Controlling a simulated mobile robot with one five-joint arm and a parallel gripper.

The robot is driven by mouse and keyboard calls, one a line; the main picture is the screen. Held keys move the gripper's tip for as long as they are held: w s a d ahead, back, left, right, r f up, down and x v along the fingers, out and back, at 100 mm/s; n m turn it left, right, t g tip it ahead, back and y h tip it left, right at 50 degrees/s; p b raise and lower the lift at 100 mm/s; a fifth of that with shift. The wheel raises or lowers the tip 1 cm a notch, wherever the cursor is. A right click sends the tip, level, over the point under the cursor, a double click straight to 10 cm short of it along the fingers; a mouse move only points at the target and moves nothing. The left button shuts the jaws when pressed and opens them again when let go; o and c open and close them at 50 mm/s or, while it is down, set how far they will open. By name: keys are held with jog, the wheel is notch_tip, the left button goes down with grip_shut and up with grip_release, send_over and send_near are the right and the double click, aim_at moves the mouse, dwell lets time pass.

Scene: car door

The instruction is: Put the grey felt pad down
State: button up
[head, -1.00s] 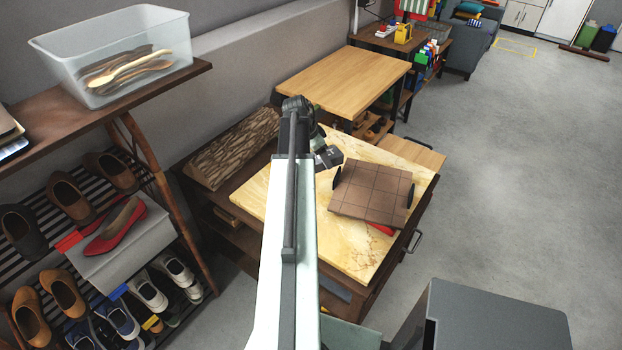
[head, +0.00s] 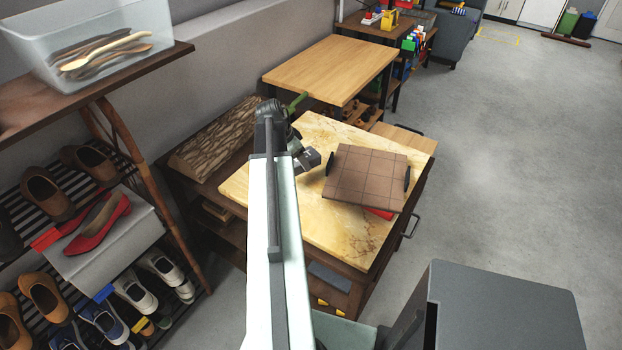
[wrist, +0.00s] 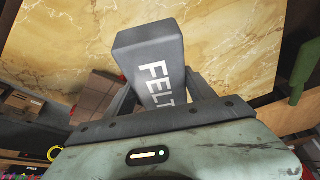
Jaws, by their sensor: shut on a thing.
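The grey felt pad (wrist: 150,55) is a dark block with white FELT lettering. In the wrist view my gripper (wrist: 160,88) is shut on it, a finger on each side, and its far end sticks out past the fingers. The yellow marble top (wrist: 230,25) fills the background behind it. In the head view my gripper (head: 297,152) is over the left-back part of the marble top (head: 290,215), with the small dark pad (head: 308,160) at its end. I cannot tell whether the pad touches the top.
A brown tiled board (head: 366,178) with black handles lies right of the gripper, a red thing (head: 380,213) under its front edge. The marble's front left is clear. A bark-textured panel (head: 215,138) is at left, a wooden table (head: 330,70) behind, a shoe rack (head: 120,230) at far left.

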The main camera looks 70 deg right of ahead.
notch_tip(320, 180, down, 8)
jog(key=b, duration=0.6)
jog(key=shift+f+b, duration=0.1)
jog(key=shift+b, duration=0.25)
jog(key=shift+r, duration=0.2)
jog(key=shift+f, duration=0.15)
jog(key=o, duration=1.2)
jog(key=shift+r+p, duration=0.35)
jog(key=shift+p, duration=0.05)
jog(key=p+v, duration=1.1)
jog(key=shift+a+r, duration=0.1)
jog(key=shift+r, duration=0.3)
jog(key=shift+w+f, duration=0.1)
